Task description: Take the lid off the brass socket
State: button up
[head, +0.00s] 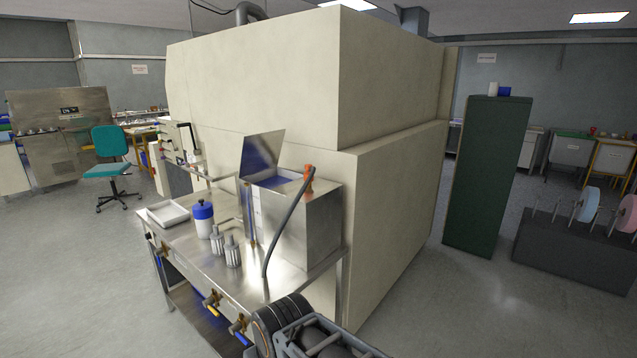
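Brass fittings sit along the front edge of a steel table (185,235). One brass fitting (165,249) is near the left end. Another brass fitting (213,297) with a blue and yellow end is farther right, and a third brass fitting (240,325) with a similar end is nearest me. They are small, and I cannot tell which is the socket or make out a lid. Part of my own arm shows at the bottom centre, close to the nearest fitting in the picture. No gripper fingers can be made out.
A large beige housing (390,200) stands behind.

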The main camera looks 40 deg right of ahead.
aim_at(308, 166)
jog(key=k, duration=0.7)
jog(key=z, duration=1)
jog(key=i, duration=0.7)
jog(key=z, duration=0.6)
jog(key=i, duration=0.85)
jog(key=u, duration=0.95)
jog(key=i, duration=0.75)
jog(key=u, duration=0.8)
